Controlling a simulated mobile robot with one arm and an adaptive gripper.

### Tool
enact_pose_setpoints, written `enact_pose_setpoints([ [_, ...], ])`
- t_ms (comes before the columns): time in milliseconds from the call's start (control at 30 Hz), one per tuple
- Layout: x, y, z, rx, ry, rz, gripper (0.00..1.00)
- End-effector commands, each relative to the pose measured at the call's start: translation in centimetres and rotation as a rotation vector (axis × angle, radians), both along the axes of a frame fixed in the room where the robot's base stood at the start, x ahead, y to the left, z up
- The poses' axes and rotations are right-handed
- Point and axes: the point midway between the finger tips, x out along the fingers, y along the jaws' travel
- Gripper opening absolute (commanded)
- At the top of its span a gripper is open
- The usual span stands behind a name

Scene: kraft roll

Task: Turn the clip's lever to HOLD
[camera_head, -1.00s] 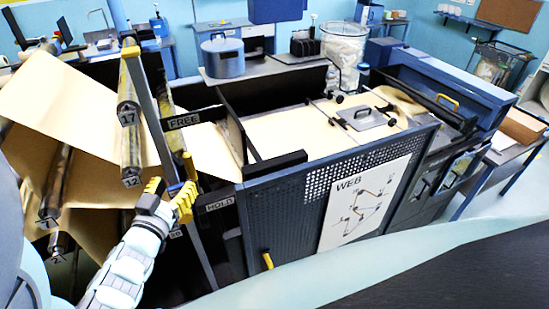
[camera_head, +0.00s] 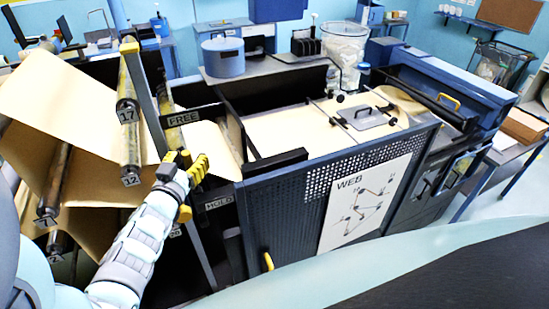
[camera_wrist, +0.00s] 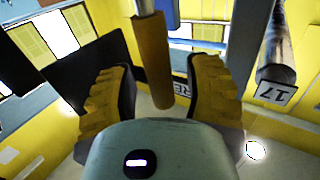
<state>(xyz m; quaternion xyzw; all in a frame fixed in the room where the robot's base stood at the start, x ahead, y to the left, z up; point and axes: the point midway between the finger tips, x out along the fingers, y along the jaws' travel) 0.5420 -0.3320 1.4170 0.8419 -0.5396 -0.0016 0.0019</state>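In the wrist view, a yellow-orange cylindrical grip on a grey rod, which looks like the clip's lever (camera_wrist: 152,60), stands between the fingers of my gripper (camera_wrist: 163,72). The fingers are apart, with a gap visible beside the grip, clearest on the right. In the head view my gripper (camera_head: 190,170) is between the FREE plate (camera_head: 184,119) above and the HOLD plate (camera_head: 219,202) below, nearer the roll side. My gripper hides much of the lever there, so its exact angle is hard to tell. The FREE plate shows partly behind the grip in the wrist view (camera_wrist: 180,87).
Rollers marked 17 (camera_head: 127,113) and 32 (camera_head: 131,179) and brown paper web (camera_head: 85,100) lie to the left. The dark machine cabinet (camera_head: 285,215) is to the right.

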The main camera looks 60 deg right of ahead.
Motion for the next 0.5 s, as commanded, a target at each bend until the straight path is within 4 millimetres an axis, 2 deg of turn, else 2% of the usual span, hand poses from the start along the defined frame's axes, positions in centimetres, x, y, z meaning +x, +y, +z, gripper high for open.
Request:
enact_pose_setpoints([
  [67,-0.08,-0.06,0.0,0.0,0.0,-0.002,0.41],
  [433,-0.03,-0.01,0.01,-0.001,0.0,-0.001,0.03],
  [500,-0.02,0.0,0.01,0.0,0.0,-0.001,0.0],
])
